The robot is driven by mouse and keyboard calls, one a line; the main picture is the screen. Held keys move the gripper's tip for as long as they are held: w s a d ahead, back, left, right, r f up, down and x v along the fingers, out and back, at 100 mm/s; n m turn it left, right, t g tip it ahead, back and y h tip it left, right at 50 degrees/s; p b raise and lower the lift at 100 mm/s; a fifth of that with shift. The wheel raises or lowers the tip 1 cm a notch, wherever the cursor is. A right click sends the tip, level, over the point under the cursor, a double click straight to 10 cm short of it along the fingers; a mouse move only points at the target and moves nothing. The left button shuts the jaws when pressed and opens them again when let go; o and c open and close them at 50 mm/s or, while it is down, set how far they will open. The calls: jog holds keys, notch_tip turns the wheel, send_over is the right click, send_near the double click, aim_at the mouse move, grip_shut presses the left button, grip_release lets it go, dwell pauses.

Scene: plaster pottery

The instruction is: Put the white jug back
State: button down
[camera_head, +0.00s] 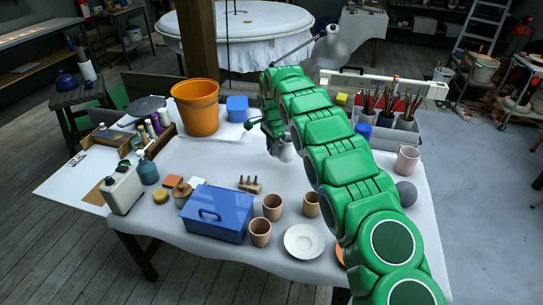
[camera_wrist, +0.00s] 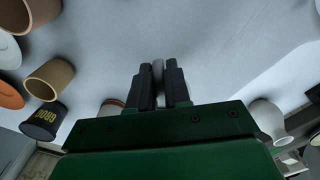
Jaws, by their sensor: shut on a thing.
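The white jug (camera_head: 287,151) shows in the head view as a small pale vessel right at the end of my gripper (camera_head: 274,145), above the middle of the white table. Its shape is partly covered by my green arm and gripper. In the wrist view my gripper (camera_wrist: 159,72) has its two dark fingers closed on a narrow pale piece (camera_wrist: 158,69), which looks like part of the jug. The rest of the jug is not clear there. I cannot tell whether its base touches the table.
A blue box (camera_head: 217,213), tan cups (camera_head: 260,232) and a white saucer (camera_head: 304,241) stand at the front. An orange bucket (camera_head: 196,108) is behind left; brush pots (camera_head: 384,117) are right. A dark lettered cup (camera_wrist: 42,122) and white vessel (camera_wrist: 267,117) show in the wrist view.

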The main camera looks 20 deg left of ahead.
jog(key=shift+w+a+f, duration=0.25)
jog(key=shift+w+f, duration=0.2)
jog(key=shift+f, duration=0.15)
jog(key=shift+w+a+f, duration=0.2)
jog(key=shift+w+f, duration=0.2)
jog(key=shift+f, duration=0.15)
jog(key=shift+w+f, duration=0.1)
jog(key=shift+w+a+f, duration=0.1)
jog(key=shift+f, duration=1.55)
jog(key=shift+f, duration=0.15)
jog(key=c, duration=1.1)
grip_release()
notch_tip(320, 180, up, 12)
jog(key=shift+r, duration=0.1)
